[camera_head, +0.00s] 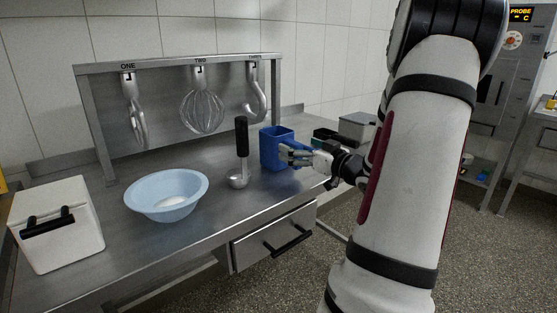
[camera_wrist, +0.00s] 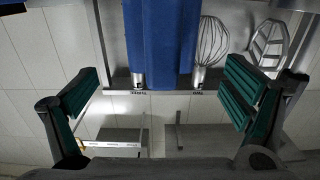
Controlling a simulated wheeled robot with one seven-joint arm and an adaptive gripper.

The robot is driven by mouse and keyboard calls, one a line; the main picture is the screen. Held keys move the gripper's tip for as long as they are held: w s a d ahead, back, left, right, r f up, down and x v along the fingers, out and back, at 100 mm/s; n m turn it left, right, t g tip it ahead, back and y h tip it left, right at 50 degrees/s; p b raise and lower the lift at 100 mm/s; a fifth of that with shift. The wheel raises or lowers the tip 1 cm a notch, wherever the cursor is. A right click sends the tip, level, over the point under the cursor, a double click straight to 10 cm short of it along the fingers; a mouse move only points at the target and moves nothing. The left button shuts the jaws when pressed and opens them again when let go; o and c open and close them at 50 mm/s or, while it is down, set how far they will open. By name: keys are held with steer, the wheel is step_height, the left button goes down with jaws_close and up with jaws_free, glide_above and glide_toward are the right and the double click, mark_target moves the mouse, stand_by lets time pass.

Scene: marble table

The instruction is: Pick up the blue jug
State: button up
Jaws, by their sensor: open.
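The blue jug (camera_head: 273,146) stands upright on the metal counter (camera_head: 128,262), right of the middle. My gripper (camera_head: 292,154) is at the jug's right side, with its fingers pointing left and overlapping the jug's right part. In the wrist view the jug (camera_wrist: 162,38) fills the top centre. My gripper's green-padded fingers (camera_wrist: 162,84) are spread wide to either side, with clear gaps to the jug. They are open and empty. Whether a finger touches the jug cannot be told, and part of its right side is hidden.
A ladle-like tool with a black handle (camera_head: 241,145) stands left of the jug. A light blue bowl (camera_head: 166,207) and a white box (camera_head: 75,238) are further left. A rack (camera_head: 165,66) with hanging whisk (camera_head: 203,110) and hooks is behind. A grey box (camera_head: 357,127) stands behind right.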

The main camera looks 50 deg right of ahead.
mark_target(283, 141)
steer(key=shift+b+x, duration=1)
steer(key=shift+x, duration=2.55)
steer(key=shift+f, duration=0.15)
steer(key=c, duration=1.9)
